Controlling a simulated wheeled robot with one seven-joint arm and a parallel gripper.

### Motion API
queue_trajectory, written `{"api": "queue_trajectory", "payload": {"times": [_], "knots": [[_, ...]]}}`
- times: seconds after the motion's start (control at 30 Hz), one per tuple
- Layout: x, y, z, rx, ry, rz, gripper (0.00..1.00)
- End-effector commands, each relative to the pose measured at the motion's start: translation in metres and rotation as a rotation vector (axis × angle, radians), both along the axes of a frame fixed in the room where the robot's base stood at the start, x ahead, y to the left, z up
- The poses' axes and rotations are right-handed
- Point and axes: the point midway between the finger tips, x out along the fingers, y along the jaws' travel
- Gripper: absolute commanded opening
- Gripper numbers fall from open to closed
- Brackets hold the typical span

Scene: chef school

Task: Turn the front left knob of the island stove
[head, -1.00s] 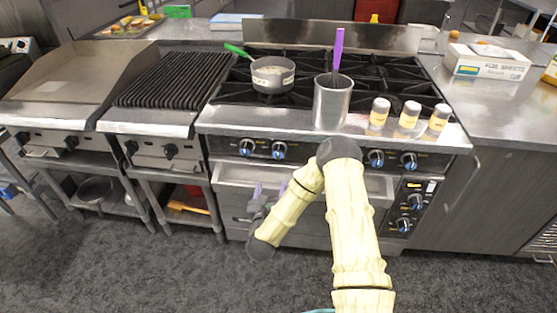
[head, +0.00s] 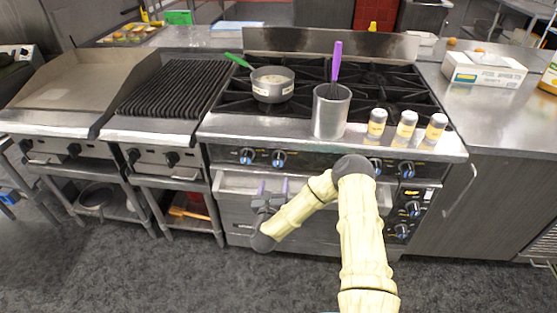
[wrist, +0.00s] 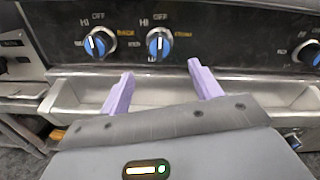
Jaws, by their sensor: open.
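The island stove (head: 225,127) stands ahead with a dark front panel of blue-and-silver knobs. The leftmost knob (head: 247,156) is on the panel's left end; it also shows in the wrist view (wrist: 100,43). A second knob (head: 279,158) sits just to its right and shows near the middle of the wrist view (wrist: 159,43). My gripper (head: 273,185) is open and empty, its purple fingers pointing up toward the panel. In the wrist view the fingertips (wrist: 160,70) spread below the second knob, apart from it. The leftmost knob lies left of the left fingertip.
A shelf-like ledge (wrist: 75,95) juts out under the knob panel. A pot (head: 272,88), a metal canister (head: 331,115) with a purple-handled whisk and three shakers (head: 406,124) stand on the stove. A grill (head: 170,90) adjoins on the left.

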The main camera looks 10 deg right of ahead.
Motion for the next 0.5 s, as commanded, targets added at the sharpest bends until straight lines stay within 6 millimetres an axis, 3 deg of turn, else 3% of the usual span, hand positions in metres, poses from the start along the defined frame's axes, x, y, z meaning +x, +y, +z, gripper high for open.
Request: {"api": "queue_trajectory", "payload": {"times": [0.5], "knots": [[0.083,-0.027,0.0,0.0,0.0,-0.002,0.63]]}}
